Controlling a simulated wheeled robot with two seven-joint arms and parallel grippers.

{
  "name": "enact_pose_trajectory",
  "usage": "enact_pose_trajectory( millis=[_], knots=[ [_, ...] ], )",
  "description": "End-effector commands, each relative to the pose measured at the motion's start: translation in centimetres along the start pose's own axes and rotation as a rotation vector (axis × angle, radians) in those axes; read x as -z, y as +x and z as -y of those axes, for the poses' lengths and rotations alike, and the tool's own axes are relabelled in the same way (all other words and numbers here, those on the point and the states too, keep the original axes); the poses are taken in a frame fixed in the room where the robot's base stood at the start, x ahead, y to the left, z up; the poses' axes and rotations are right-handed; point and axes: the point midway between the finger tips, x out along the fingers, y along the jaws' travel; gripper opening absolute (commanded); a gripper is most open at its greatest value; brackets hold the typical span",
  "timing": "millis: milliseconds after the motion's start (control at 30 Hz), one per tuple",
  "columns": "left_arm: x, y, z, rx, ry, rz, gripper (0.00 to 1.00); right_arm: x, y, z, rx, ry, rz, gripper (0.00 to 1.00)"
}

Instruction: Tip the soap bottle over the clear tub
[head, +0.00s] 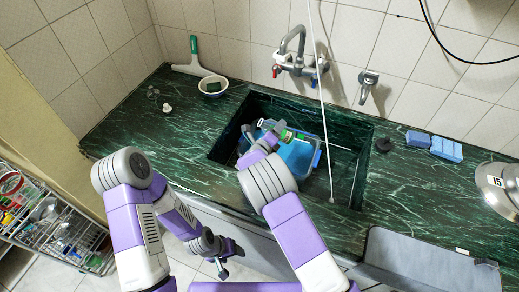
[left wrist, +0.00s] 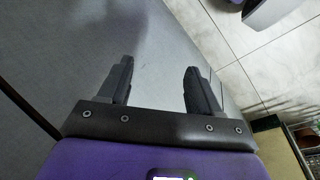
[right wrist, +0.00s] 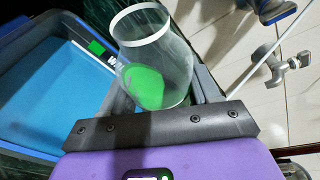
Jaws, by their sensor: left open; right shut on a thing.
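The soap bottle (right wrist: 155,60) is clear, with a white band and green soap inside. It is held between the fingers of my right gripper (right wrist: 160,78), which is shut on it. In the head view the bottle (head: 291,134) looks tilted, over the sink beside my right gripper (head: 273,133). The tub (head: 301,160) sits in the sink below, with blue contents; its rim and blue inside also fill the left of the right wrist view (right wrist: 35,95). I cannot tell whether soap is leaving the bottle. My left gripper (head: 222,268) is open and empty, low in front of the counter; its fingers show in the left wrist view (left wrist: 158,72).
The sink (head: 345,150) is set in a green marble counter. A tap (head: 295,62) stands behind it. A wire rack (head: 55,230) stands at lower left.

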Motion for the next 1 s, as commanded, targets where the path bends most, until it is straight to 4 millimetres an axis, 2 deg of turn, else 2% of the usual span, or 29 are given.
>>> enact_pose_trajectory(
  millis=[1000],
  knots=[
    [0.01, 0.14, 0.05, 0.0, 0.0, 0.0, 0.64, 0.16, 0.1, -0.05, 0.025, -0.055, 0.001, 0.25]
  ],
)
